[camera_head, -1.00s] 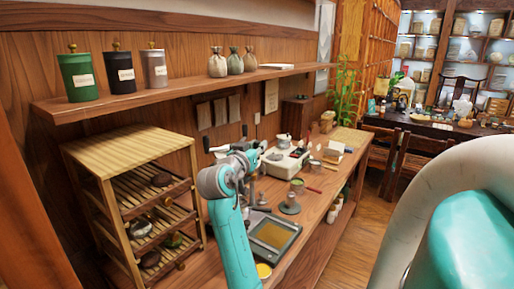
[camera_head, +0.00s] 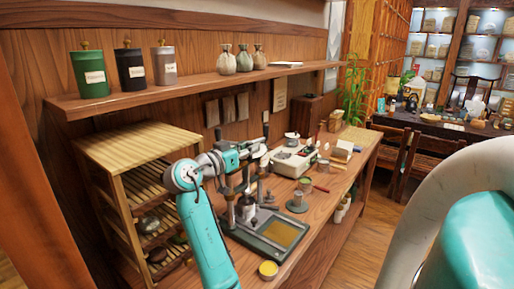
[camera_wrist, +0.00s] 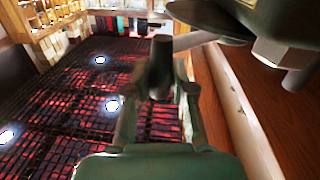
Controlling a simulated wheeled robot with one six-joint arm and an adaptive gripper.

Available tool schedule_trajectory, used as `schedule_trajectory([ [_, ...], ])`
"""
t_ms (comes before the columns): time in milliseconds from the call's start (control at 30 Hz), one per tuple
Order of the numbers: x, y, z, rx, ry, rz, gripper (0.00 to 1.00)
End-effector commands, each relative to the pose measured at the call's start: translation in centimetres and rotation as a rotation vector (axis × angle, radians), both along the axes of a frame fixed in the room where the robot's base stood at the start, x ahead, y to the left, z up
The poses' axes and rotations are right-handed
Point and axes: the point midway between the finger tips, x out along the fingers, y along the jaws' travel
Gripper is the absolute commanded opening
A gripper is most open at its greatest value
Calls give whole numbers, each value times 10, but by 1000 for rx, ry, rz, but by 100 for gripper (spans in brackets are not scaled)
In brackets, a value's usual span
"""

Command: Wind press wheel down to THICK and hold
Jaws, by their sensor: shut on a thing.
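The press (camera_head: 247,207) stands on the bench in the head view, with metal posts and a dark base holding a yellowish plate (camera_head: 285,232). My gripper (camera_head: 262,146) is at the top of the press, by upright dark handles. In the wrist view my gripper (camera_wrist: 160,95) is shut on a dark round handle (camera_wrist: 161,55), which stands up between its two green fingers. A dark curved part (camera_wrist: 208,18) shows at the upper right; I cannot tell if it is the wheel's rim. My arm hides part of the press. No THICK mark can be read.
A slatted rack (camera_head: 135,150) stands left of the press. A shelf (camera_head: 190,88) with canisters and small sacks runs above. A white device (camera_head: 292,160) and a round metal piece (camera_head: 297,204) stand to the right. A yellow dish (camera_head: 268,269) lies near the front edge.

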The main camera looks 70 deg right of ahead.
Motion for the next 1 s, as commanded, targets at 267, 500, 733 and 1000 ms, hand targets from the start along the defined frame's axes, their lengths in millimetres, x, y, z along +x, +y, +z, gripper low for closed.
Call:
schedule_trajectory([
  [267,23,10,0,0,2,10,0],
  [500,34,12,0,-1,1,10,0],
  [733,38,13,0,-1,1,10,0],
  [1000,39,13,0,-1,1,10,0],
])
